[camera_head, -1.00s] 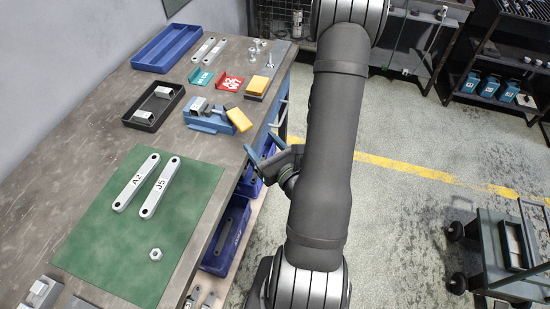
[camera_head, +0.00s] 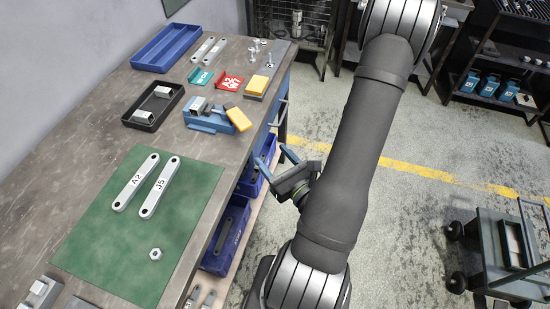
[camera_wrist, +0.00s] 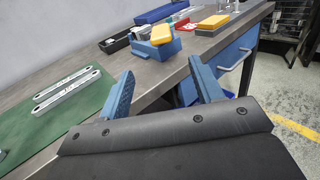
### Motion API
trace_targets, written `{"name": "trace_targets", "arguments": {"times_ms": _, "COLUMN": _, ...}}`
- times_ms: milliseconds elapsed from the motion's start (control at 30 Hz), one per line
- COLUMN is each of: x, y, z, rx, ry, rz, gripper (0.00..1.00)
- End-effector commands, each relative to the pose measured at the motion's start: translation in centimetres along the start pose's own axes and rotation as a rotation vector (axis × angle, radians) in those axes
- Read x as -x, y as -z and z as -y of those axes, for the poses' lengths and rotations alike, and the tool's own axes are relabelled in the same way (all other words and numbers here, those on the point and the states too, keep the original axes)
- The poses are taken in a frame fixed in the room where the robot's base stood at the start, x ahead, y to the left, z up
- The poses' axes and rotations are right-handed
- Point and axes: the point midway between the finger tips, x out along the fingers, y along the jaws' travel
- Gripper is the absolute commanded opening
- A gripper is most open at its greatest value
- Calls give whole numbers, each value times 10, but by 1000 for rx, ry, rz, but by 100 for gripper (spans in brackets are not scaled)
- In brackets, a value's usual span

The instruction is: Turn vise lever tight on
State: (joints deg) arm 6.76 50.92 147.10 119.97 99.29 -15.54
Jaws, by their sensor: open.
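A blue vise (camera_head: 207,124) sits near the bench's right edge, with a grey metal piece (camera_head: 200,106) in it. A yellow block-shaped part (camera_head: 239,119) sticks out at its right side; I cannot tell whether this is the lever's grip. The vise (camera_wrist: 160,49) and the yellow part (camera_wrist: 161,34) also show in the wrist view, beyond my fingers. My gripper (camera_head: 279,151) is open and empty, with its blue fingers apart, off the bench's right edge and nearer than the vise. It touches nothing that I can see.
A green mat (camera_head: 90,225) holds two long grey bars (camera_head: 136,182) and a nut (camera_head: 155,254). A black tray (camera_head: 135,119), a blue tray (camera_head: 151,62), a teal bracket (camera_head: 201,77), a red bracket (camera_head: 230,82) and another yellow block (camera_head: 258,84) stand around the vise.

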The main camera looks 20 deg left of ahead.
Motion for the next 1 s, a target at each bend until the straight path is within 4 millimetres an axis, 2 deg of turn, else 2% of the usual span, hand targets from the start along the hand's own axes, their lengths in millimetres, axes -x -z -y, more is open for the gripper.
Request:
{"name": "trace_targets", "arguments": {"times_ms": 33, "x": 0, "y": 0, "z": 0, "rx": 0, "ry": 0, "rz": 0, "gripper": 54}}
{"name": "trace_targets", "arguments": {"times_ms": 167, "x": -6, "y": 1, "z": 6, "rx": 51, "ry": -24, "rz": 23, "gripper": 29}}
{"name": "trace_targets", "arguments": {"times_ms": 300, "x": -26, "y": 2, "z": 28, "rx": 255, "ry": -115, "rz": 115, "gripper": 1}}
{"name": "trace_targets", "arguments": {"times_ms": 500, "x": -59, "y": 3, "z": 76, "rx": 730, "ry": -311, "rz": 312, "gripper": 0}}
{"name": "trace_targets", "arguments": {"times_ms": 700, "x": -76, "y": 5, "z": 125, "rx": 1180, "ry": -487, "rz": 491, "gripper": 0}}
{"name": "trace_targets", "arguments": {"times_ms": 833, "x": -80, "y": 6, "z": 149, "rx": 1372, "ry": -566, "rz": 567, "gripper": 0}}
{"name": "trace_targets", "arguments": {"times_ms": 1000, "x": -82, "y": 7, "z": 161, "rx": 1478, "ry": -613, "rz": 611, "gripper": 0}}
